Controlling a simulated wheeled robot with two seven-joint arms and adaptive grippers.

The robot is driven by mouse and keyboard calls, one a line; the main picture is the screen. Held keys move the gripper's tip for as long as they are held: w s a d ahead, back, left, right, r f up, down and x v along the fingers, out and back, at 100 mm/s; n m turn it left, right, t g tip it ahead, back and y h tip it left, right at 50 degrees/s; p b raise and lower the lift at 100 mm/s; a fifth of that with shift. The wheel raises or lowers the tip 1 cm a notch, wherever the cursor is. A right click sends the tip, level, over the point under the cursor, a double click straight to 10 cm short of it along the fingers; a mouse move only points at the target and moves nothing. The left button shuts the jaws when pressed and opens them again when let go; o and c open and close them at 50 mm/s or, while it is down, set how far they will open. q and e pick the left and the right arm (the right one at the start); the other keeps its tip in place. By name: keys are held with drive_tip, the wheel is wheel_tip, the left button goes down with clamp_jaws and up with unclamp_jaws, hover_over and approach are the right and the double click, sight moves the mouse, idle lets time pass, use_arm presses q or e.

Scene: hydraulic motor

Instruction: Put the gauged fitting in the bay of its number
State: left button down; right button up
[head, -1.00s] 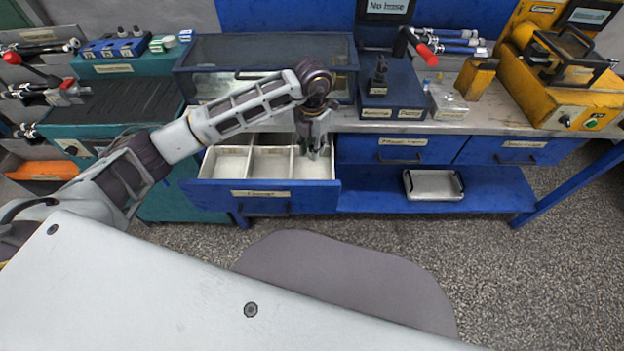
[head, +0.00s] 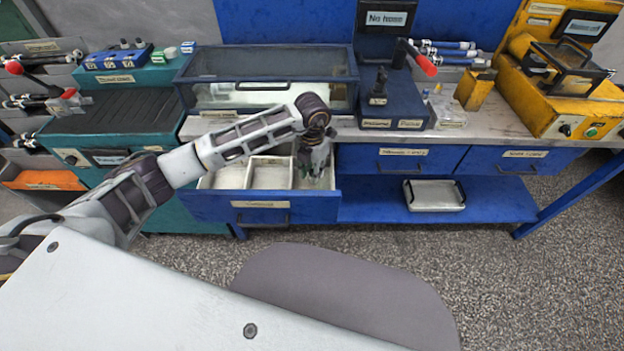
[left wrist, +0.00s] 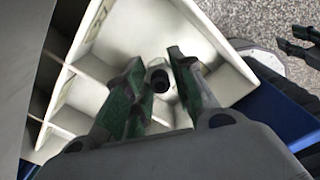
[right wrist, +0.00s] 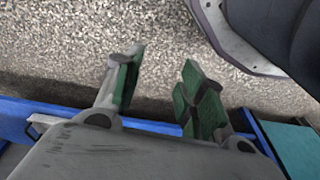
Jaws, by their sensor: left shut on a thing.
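My left gripper (head: 318,172) reaches down into the right-hand compartment of the open blue drawer (head: 215,207). In the left wrist view my left gripper (left wrist: 158,76) is closed around a small fitting (left wrist: 159,78), seen end-on as a light ring with a dark centre. The fitting is over the pale compartment floor; I cannot tell whether it touches it. Its number cannot be read. Pale dividers (left wrist: 98,67) split the drawer into several bays. My right gripper (right wrist: 160,85) is open and empty, above the floor.
A glass-fronted case (head: 270,66) stands on the bench behind the drawer. A blue block (head: 393,103) with a red-tipped lever stands right of it, and a yellow machine (head: 560,95) at far right. A metal tray (head: 434,195) lies on the lower shelf.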

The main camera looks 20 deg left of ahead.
drive_tip(key=shift+s+r, duration=0.1)
drive_tip(key=shift+r, duration=0.05)
use_arm(q)
drive_tip(key=shift+f, duration=0.6)
wheel_tip(320, 180, down, 2)
drive_tip(key=shift+f+b, duration=0.2)
drive_tip(key=shift+b, duration=0.1)
drive_tip(key=shift+f, duration=0.1)
use_arm(e)
drive_tip(key=shift+a+r, duration=0.25)
drive_tip(key=shift+r, duration=0.65)
drive_tip(key=shift+s+f, duration=0.15)
use_arm(q)
drive_tip(key=shift+f, duration=0.15)
